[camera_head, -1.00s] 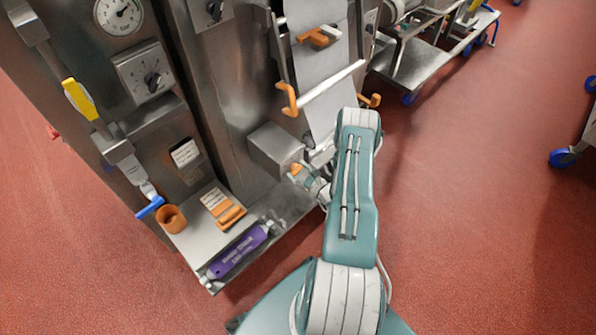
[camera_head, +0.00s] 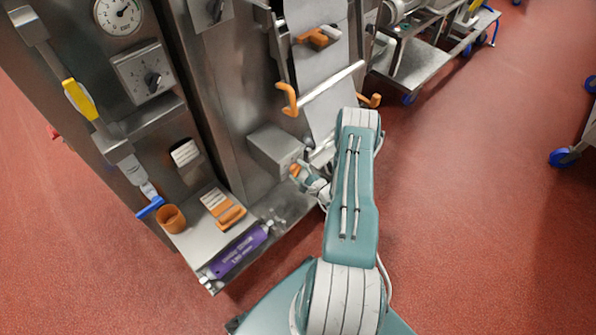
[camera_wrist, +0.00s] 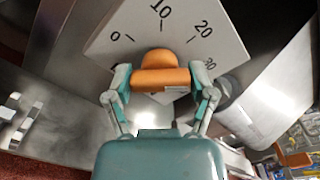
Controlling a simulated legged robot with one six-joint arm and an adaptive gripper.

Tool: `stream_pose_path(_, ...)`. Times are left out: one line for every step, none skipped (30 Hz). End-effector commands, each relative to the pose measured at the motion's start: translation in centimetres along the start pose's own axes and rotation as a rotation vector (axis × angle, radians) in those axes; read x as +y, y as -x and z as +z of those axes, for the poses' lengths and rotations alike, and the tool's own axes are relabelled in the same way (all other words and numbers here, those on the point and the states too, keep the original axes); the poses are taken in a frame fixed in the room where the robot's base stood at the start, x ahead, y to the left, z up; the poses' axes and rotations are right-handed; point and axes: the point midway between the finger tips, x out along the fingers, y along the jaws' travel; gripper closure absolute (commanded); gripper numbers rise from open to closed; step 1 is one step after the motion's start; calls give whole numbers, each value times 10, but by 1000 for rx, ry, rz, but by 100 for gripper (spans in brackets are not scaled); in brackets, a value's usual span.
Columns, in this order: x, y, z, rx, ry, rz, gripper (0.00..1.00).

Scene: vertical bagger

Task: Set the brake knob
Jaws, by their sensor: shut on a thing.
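The brake knob (camera_wrist: 160,77) is orange and sits on a pale plate (camera_wrist: 200,32) with a scale marked 0, 10, 20 and 30 in the wrist view. My gripper (camera_wrist: 160,82) has one finger at each side of the knob and is shut on it. In the head view my gripper (camera_head: 307,172) reaches the grey brake box (camera_head: 275,147) low on the machine. The knob shows there only as a small orange patch (camera_head: 295,169), partly hidden by my gripper.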

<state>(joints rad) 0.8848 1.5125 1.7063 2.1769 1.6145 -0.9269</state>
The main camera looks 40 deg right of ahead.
Motion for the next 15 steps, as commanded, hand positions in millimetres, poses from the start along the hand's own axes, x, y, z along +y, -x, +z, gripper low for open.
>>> stream_pose_path(-1,-1,-1,1,18,-2,71)
stream_pose_path(-1,-1,-1,1,29,-2,71)
stream_pose_path(-1,-1,-1,1,48,-2,71)
stream_pose_path(-1,-1,-1,1,71,-2,71)
stream_pose_path(-1,-1,-1,1,98,-2,71)
stream_pose_path(-1,-1,-1,1,138,-2,71)
stream_pose_path(-1,-1,-1,1,166,-2,71)
stream_pose_path(-1,-1,-1,1,190,-2,71)
stream_pose_path(-1,-1,-1,1,216,-2,71)
stream_pose_path(-2,-1,-1,1,230,-2,71)
stream_pose_path(-2,-1,-1,1,239,-2,71)
stream_pose_path(-2,-1,-1,1,253,-2,71)
stream_pose_path(-2,-1,-1,1,268,-2,71)
stream_pose_path(-2,-1,-1,1,291,-2,71)
stream_pose_path(-2,-1,-1,1,329,-2,71)
